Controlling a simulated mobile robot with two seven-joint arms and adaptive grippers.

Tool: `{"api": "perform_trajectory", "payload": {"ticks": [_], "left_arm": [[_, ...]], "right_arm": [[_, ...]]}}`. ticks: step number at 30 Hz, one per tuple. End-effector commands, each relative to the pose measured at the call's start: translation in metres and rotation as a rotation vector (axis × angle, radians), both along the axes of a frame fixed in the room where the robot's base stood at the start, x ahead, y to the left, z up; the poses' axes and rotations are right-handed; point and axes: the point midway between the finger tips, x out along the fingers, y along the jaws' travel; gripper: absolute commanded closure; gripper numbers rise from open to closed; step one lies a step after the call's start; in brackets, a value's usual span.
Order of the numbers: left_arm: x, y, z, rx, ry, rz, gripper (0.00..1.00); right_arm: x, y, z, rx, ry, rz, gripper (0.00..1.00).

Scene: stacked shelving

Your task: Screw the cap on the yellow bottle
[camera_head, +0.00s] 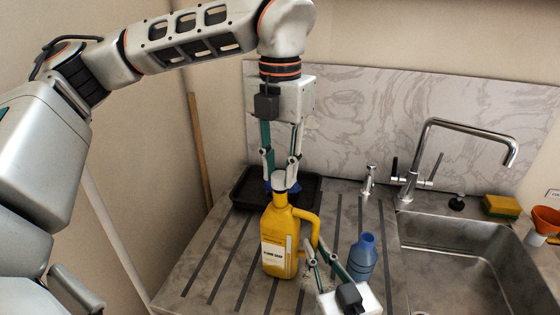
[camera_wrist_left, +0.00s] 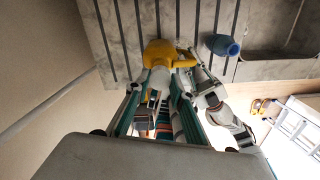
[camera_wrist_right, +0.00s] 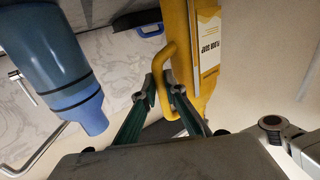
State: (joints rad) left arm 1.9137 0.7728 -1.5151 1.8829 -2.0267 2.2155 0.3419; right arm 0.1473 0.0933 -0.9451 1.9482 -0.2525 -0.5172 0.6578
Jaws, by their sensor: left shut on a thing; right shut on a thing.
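The yellow bottle (camera_head: 276,236) stands upright on the ribbed counter, its label facing forward and its handle to the right. A white piece (camera_head: 279,181), seemingly the cap, is at the top of its neck. My left gripper (camera_head: 281,182) points straight down from above and is shut on this white piece, which also shows in the left wrist view (camera_wrist_left: 158,79). Whether the threads are engaged is hidden. My right gripper (camera_wrist_right: 164,92) comes in low from the front right and is shut on the handle of the yellow bottle (camera_wrist_right: 188,55).
A blue bottle (camera_head: 362,257) stands just right of my right gripper. A black tray (camera_head: 246,190) lies behind the yellow bottle. The sink (camera_head: 450,225) with its tap (camera_head: 425,160) is at the right, with a sponge (camera_head: 501,207) and orange funnel (camera_head: 546,217) beyond.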

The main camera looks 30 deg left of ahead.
Motion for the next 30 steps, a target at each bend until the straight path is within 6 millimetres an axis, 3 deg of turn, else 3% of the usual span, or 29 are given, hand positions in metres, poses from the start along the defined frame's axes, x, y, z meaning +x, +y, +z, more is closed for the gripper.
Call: {"api": "perform_trajectory", "payload": {"ticks": [13,30], "left_arm": [[0.0,0.0,0.0,0.0,-0.001,0.0,0.84],[0.0,0.0,-0.017,0.0,-0.001,-0.004,0.84]], "right_arm": [[0.0,0.0,0.0,0.0,0.0,0.0,1.0],[0.0,0.0,0.0,0.0,0.0,0.0,1.0]]}}
